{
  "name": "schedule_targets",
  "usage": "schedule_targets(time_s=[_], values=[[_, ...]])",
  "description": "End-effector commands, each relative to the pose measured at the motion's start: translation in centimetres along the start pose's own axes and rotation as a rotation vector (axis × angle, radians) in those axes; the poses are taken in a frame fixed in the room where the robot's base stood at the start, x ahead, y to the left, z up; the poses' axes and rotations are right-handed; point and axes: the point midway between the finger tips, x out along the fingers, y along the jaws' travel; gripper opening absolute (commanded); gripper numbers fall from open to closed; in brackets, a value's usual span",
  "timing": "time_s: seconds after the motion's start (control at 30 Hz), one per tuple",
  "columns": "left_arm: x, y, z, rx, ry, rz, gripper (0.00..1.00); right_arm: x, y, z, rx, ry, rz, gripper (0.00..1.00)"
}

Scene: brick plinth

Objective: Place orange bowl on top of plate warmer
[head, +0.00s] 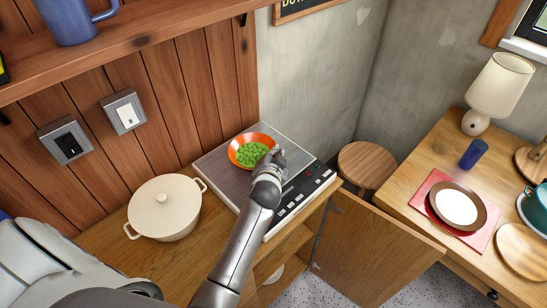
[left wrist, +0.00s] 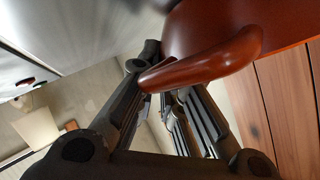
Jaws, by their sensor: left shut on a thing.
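The orange bowl (head: 239,157), holding green round pieces, is over the grey metal top of the plate warmer (head: 212,162). It looks level; I cannot tell whether its base touches the top. My left gripper (head: 273,159) is at the bowl's right side, shut on its handle. In the left wrist view the handle (left wrist: 205,62) runs between the fingers (left wrist: 165,100) and the bowl's side (left wrist: 225,25) fills the top right. The plate warmer's front panel (head: 307,185) has a row of controls. My right gripper is not in view.
A lidded cream pot (head: 165,208) stands left of the plate warmer on the wooden counter. A shelf with a blue mug (head: 75,20) hangs above. An open cabinet door (head: 375,255) and a round stool (head: 366,165) are at the right. A table with a lamp (head: 497,88) stands beyond.

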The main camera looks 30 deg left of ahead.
Motion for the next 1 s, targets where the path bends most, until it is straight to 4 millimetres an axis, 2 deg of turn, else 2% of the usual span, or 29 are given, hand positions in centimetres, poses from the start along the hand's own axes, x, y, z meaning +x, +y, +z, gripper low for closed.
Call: schedule_targets(time_s=[0.3,0.33,0.5,1.0], values=[[0.09,0.16,0.19,-0.001,0.0,0.001,0.0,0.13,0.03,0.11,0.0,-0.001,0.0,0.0],[0.1,0.26,0.35,-0.002,-0.004,0.003,0.09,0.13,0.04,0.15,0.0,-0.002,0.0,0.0],[0.08,0.19,0.27,-0.002,-0.003,0.002,0.3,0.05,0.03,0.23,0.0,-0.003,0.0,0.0],[-0.12,-0.26,-0.23,-0.001,-0.003,0.002,0.3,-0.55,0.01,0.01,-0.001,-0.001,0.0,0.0]])
